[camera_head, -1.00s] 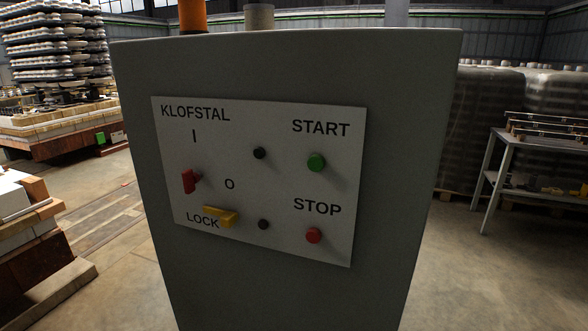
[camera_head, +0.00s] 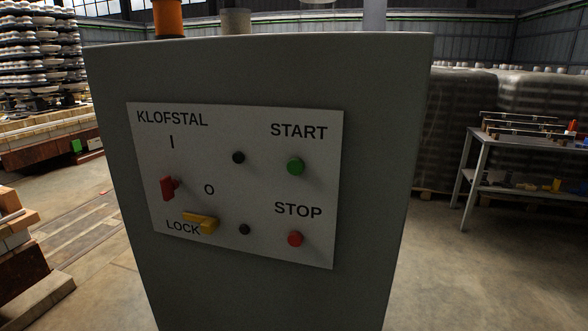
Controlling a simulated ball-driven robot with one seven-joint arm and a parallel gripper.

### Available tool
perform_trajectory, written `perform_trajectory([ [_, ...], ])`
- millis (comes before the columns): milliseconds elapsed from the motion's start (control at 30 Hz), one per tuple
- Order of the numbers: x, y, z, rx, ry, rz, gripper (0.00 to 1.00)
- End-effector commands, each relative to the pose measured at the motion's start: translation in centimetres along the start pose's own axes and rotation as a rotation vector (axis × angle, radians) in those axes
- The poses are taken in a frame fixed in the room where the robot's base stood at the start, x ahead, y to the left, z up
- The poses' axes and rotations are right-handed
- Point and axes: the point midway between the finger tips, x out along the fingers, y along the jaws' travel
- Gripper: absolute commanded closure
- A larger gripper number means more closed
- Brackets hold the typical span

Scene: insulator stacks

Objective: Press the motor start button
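The green start button (camera_head: 295,166) sits on the right side of a white panel (camera_head: 270,205), under the word START. The panel is on the front of a grey control cabinet (camera_head: 380,150). The red stop button (camera_head: 295,239) is below it, under the word STOP. A red switch handle (camera_head: 168,188) is at the left, near the marks I and O. A yellow lever (camera_head: 201,222) is by the word LOCK. Two small black knobs, one upper (camera_head: 239,157) and one lower (camera_head: 244,229), are in the middle. My gripper does not show in this view.
A metal table (camera_head: 478,150) with small items stands at the right on open concrete floor. Wrapped pallets (camera_head: 450,125) are behind it. Stacked insulators (camera_head: 40,60) and brick-like blocks (camera_head: 15,225) are at the left. An orange cylinder (camera_head: 168,18) tops the cabinet.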

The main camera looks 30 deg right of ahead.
Motion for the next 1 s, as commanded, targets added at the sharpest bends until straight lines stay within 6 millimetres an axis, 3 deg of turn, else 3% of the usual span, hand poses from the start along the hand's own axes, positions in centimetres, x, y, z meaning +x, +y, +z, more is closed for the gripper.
perform_trajectory([
  [67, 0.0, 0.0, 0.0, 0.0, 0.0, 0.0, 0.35],
  [733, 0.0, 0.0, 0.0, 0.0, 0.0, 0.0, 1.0],
  [1000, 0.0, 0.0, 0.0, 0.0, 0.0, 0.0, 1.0],
])
